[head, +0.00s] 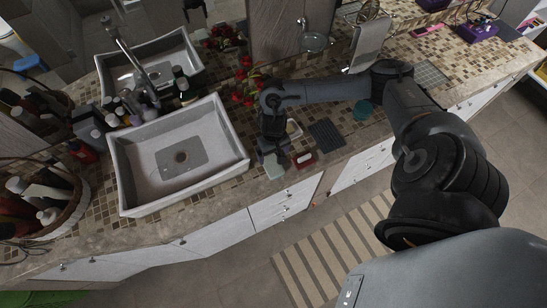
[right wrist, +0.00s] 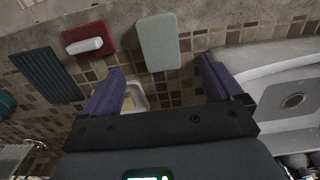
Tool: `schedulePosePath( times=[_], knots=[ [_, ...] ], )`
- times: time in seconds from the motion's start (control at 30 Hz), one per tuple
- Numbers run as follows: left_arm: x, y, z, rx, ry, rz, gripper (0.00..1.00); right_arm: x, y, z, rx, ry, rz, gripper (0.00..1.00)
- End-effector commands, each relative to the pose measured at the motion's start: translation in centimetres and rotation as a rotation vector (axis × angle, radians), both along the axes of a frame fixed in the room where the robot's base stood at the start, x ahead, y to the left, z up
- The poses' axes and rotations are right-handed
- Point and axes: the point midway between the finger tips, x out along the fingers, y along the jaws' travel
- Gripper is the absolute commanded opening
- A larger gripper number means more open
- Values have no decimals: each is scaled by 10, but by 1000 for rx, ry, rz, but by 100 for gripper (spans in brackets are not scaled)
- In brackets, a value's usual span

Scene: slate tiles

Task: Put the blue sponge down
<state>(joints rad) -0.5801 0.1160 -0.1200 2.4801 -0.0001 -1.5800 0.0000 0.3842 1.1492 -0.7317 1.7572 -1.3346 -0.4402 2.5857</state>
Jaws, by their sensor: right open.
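The blue sponge is a pale blue-green rectangular block (right wrist: 158,42), lying flat on the tiled counter near its front edge. In the head view it shows (head: 274,167) just right of the sink and just below my right gripper (head: 271,147). In the right wrist view my right gripper (right wrist: 163,70) is open, its two purple fingers spread wide with nothing held between them. The sponge lies just beyond the fingertips, in line with the gap. My left gripper is not in view.
The white sink (head: 232,155) is on the left. Red flowers (head: 246,82) stand behind my right arm.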

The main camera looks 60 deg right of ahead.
Motion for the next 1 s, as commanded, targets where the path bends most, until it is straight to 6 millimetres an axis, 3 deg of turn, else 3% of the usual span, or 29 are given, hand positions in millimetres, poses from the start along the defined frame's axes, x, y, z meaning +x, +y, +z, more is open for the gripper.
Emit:
schedulePosePath(
  times=[0.17, 0.27, 0.37, 0.5, 0.6, 0.7, 0.83, 1.0],
  knots=[
    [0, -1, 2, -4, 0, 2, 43, 1, 7, 12, 7, -10, 25, 93],
    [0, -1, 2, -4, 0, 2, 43, 6, 30, 8, 31, -50, 106, 93],
    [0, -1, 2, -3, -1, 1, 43, 15, 73, -1, 69, -133, 251, 93],
    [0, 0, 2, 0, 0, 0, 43, 27, 158, -5, 111, -325, 498, 93],
    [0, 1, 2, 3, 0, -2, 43, 32, 214, 8, 102, -476, 638, 93],
    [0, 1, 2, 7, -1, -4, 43, 33, 249, 29, 50, -590, 721, 93],
    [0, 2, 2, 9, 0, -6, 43, 25, 262, 54, -50, -637, 764, 93],
    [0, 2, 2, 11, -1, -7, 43, -5, 241, 72, -140, -546, 777, 93]
  ],
)
